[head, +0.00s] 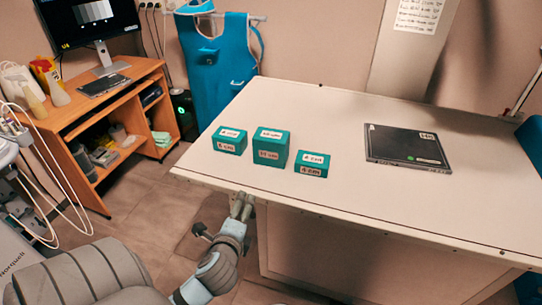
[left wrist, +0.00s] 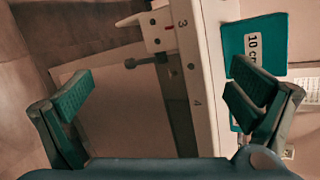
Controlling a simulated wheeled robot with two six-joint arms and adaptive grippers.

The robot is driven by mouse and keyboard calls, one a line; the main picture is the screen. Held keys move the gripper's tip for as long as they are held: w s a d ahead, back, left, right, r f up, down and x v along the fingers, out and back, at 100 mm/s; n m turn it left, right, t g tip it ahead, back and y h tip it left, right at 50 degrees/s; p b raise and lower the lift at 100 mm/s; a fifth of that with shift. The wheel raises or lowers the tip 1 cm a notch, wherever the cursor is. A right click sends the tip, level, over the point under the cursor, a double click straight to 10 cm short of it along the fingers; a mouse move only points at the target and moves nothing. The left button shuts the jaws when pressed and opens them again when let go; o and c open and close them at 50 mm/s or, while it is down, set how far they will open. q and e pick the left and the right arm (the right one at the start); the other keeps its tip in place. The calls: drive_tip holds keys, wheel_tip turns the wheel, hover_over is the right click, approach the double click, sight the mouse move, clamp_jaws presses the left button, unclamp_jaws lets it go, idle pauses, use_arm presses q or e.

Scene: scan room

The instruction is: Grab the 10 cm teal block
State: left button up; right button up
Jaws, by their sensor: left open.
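The 10 cm teal block (head: 271,147) stands upright on the white table, the tallest of three teal blocks, with white labels on it. In the left wrist view the 10 cm block (left wrist: 272,27) shows at the upper right, partly hidden by a finger of my gripper. My left gripper (head: 243,206) is at the table's front edge, in front of and apart from the block. In the left wrist view my left gripper (left wrist: 165,100) is open, with nothing between its fingers. My right gripper is not in view.
A block marked 6 cm (head: 229,144) stands to the left and one marked 4 cm (head: 311,167) to the right, both close by. A flat black panel (head: 405,146) lies farther right on the table (head: 390,205). A wooden desk (head: 140,80) stands at the left.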

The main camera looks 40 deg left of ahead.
sight(272, 141)
use_arm(q)
drive_tip(key=w+r+m+t, duration=0.1)
drive_tip(key=r+m, duration=0.1)
drive_tip(key=m, duration=0.1)
drive_tip(key=w+a+r+m+t, duration=0.1)
drive_tip(key=w+m, duration=0.1)
drive_tip(key=m, duration=0.1)
drive_tip(key=w+r+m+t, duration=0.2)
drive_tip(key=m, duration=0.1)
drive_tip(key=shift+w+a+r+y, duration=0.15)
drive_tip(key=shift+a+r+y, duration=0.15)
drive_tip(key=shift+y, duration=0.1)
drive_tip(key=w+m, duration=0.1)
drive_tip(key=m, duration=0.1)
drive_tip(key=w+r+m+t, duration=0.1)
drive_tip(key=m, duration=0.1)
drive_tip(key=w+r+m+t+h, duration=0.1)
drive_tip(key=m, duration=0.1)
drive_tip(key=shift+d+r+m, duration=0.25)
drive_tip(key=shift+d+m, duration=0.05)
drive_tip(key=shift+m, duration=0.4)
drive_tip(key=x, duration=0.9)
drive_tip(key=r+b+x, duration=0.1)
drive_tip(key=x, duration=0.4)
drive_tip(key=shift+w+d+r, duration=0.1)
drive_tip(key=shift+w+d, duration=0.1)
drive_tip(key=shift+d, duration=0.2)
drive_tip(key=shift+r, duration=0.1)
drive_tip(key=c, duration=1.7)
